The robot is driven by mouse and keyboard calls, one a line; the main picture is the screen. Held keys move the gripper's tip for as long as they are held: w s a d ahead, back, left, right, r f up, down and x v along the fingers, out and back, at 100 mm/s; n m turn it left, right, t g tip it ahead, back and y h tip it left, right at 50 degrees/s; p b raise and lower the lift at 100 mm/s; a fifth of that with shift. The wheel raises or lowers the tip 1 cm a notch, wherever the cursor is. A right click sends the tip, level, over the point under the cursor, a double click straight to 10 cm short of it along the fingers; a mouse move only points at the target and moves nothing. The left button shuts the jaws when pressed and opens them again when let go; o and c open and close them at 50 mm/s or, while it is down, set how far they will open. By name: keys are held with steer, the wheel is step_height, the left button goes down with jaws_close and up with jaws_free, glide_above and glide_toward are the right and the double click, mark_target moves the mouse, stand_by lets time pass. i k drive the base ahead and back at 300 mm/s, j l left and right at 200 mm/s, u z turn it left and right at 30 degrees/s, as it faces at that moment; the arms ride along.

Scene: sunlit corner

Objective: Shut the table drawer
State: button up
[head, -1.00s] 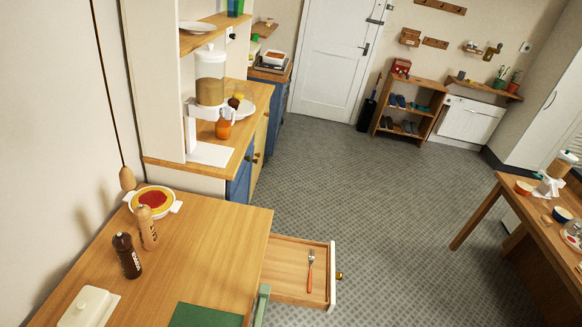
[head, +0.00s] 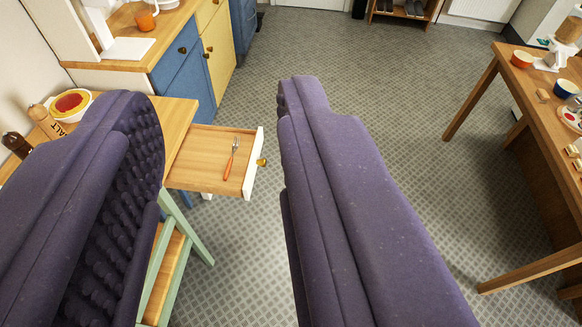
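The table drawer (head: 205,160) stands pulled out from the right side of the wooden table (head: 176,118). It has a white front with a small brass knob (head: 261,162). A fork with an orange handle (head: 232,157) lies inside it. My gripper (head: 215,95) shows as two large purple padded fingers, spread wide apart with nothing between them that they touch. In the picture the drawer appears between the fingers, farther off. The left finger hides much of the tabletop.
A green-legged stool (head: 180,245) stands below the drawer. A pie dish (head: 70,103) and mills are on the table. A counter with blue and yellow doors (head: 215,50) is behind. Another table (head: 540,110) stands at right. The grey floor between is clear.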

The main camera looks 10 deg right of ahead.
mark_target(200, 162)
steer(key=i+j+z, duration=0.25)
steer(key=i+j, duration=0.2)
steer(key=i+j+z, duration=0.25)
steer(key=i+j, duration=0.2)
steer(key=j, duration=0.15)
